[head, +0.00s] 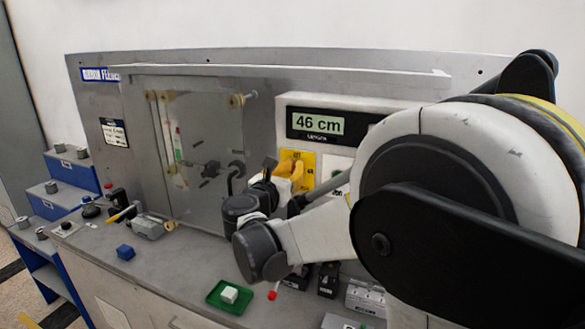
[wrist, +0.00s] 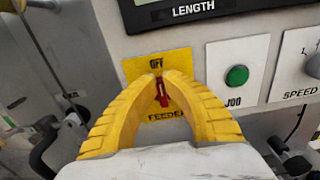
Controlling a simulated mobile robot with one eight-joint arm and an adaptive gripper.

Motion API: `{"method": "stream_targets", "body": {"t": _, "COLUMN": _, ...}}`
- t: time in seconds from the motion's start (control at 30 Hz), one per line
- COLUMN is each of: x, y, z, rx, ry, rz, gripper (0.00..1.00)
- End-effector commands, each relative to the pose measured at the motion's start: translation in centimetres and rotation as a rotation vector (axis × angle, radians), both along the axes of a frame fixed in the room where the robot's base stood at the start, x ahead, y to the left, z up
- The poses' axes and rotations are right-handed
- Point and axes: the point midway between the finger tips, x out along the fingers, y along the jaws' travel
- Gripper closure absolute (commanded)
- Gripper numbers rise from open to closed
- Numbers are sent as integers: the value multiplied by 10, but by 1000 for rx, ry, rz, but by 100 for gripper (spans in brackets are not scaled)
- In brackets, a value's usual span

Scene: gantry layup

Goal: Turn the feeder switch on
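The feeder switch is a small red lever (wrist: 162,92) on a yellow plate (wrist: 134,68) marked OFF above and FEEDER below. In the wrist view the lever stands nearly upright, its top towards the OFF mark. My gripper (wrist: 162,80) has its two yellow fingers drawn together at the tips, one on each side of the lever, and looks shut on it. The fingertips hide part of the lever and plate. In the head view my gripper (head: 296,176) is in front of the yellow plate (head: 309,180), and the lever is hidden.
A green JOG button (wrist: 236,76) is just right of the plate, with a SPEED dial (wrist: 313,66) beyond. The length display (head: 317,124) above reads 46 cm. A clear panel (head: 200,140) stands left.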

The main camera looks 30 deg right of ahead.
Motion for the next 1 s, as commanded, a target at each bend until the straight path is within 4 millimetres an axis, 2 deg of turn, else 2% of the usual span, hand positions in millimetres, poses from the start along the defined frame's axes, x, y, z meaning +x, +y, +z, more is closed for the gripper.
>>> {"method": "stream_targets", "body": {"t": 0.57, "x": -1, "y": -1, "z": 0, "rx": 54, "ry": -69, "rz": 0, "gripper": 100}}
{"method": "stream_targets", "body": {"t": 1.0, "x": -7, "y": -5, "z": -2, "rx": 282, "ry": -363, "rz": 0, "gripper": 100}}
